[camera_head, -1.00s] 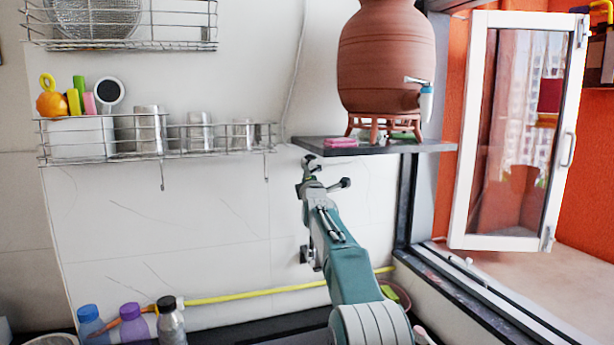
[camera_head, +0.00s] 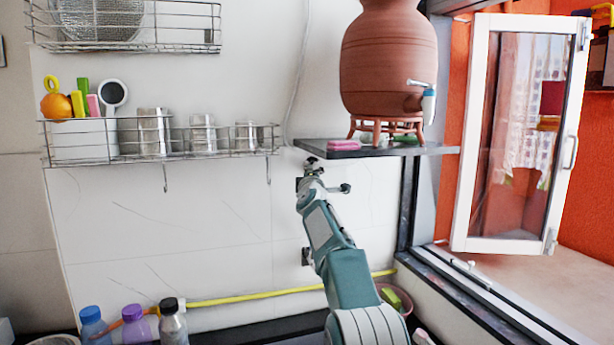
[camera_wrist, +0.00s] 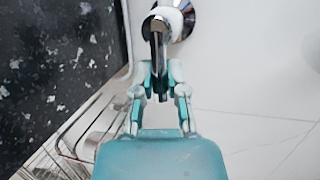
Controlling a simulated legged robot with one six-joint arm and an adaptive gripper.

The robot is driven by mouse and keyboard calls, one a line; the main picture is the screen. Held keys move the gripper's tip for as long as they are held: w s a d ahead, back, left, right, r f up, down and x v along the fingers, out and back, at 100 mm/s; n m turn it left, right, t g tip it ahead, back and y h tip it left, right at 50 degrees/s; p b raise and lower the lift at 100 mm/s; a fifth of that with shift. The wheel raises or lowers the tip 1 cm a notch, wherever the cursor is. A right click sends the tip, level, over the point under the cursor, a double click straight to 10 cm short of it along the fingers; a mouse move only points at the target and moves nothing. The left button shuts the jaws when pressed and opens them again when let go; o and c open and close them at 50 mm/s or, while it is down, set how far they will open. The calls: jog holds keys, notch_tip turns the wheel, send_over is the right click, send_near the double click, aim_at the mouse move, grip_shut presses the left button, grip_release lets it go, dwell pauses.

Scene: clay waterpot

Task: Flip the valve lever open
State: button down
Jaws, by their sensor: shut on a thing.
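In the wrist view, a chrome and white valve (camera_wrist: 172,16) sits on the white wall, and its dark lever (camera_wrist: 157,62) hangs down toward my gripper. My gripper (camera_wrist: 160,72) has one finger on each side of the lever's lower end and is shut on it. The valve and lever are too small there to make out clearly.
The dark shelf (camera_head: 440,150) bears a clay waterpot (camera_head: 385,60) on a stand, close to the gripper's right. A wire rack (camera_head: 80,160) with cups is at left. An open window (camera_head: 515,130) is at right. A yellow hose (camera_head: 240,299) runs below.

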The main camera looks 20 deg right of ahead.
jog(key=shift+d+f+m, duration=0.15)
jog(key=shift+m, duration=0.35)
jog(key=c, duration=0.7)
grip_release()
jog(key=shift+d, duration=0.15)
jog(key=shift+o, duration=0.2)
jog(key=shift+a, duration=0.25)
jog(key=shift+s+a, duration=0.1)
jog(key=shift+s, duration=0.1)
jog(key=v, duration=1.1)
jog(key=shift+s, duration=0.2)
